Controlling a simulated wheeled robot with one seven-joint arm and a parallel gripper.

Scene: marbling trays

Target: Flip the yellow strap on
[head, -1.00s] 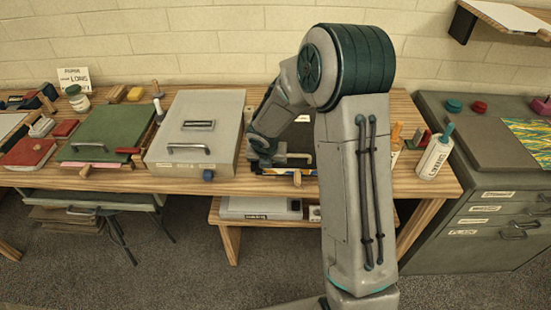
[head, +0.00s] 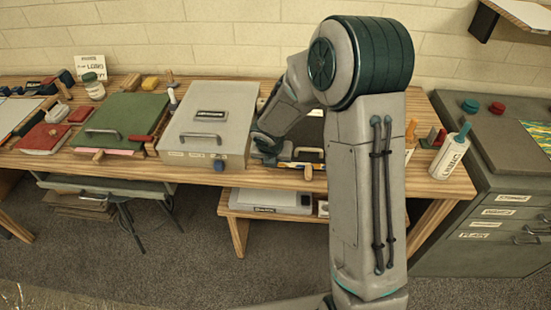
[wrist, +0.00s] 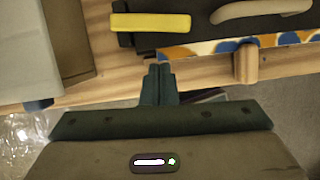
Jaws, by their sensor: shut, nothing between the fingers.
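In the head view my gripper (head: 266,150) is at the left front of the dark tray, and I cannot make out the strap there.
A tan handle (wrist: 262,9) and a wooden peg (wrist: 246,62) are right of the strap. A grey box (head: 208,122) with a blue knob (head: 219,165) stands close on the left. A white bottle (head: 450,152) stands at the table's right end.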

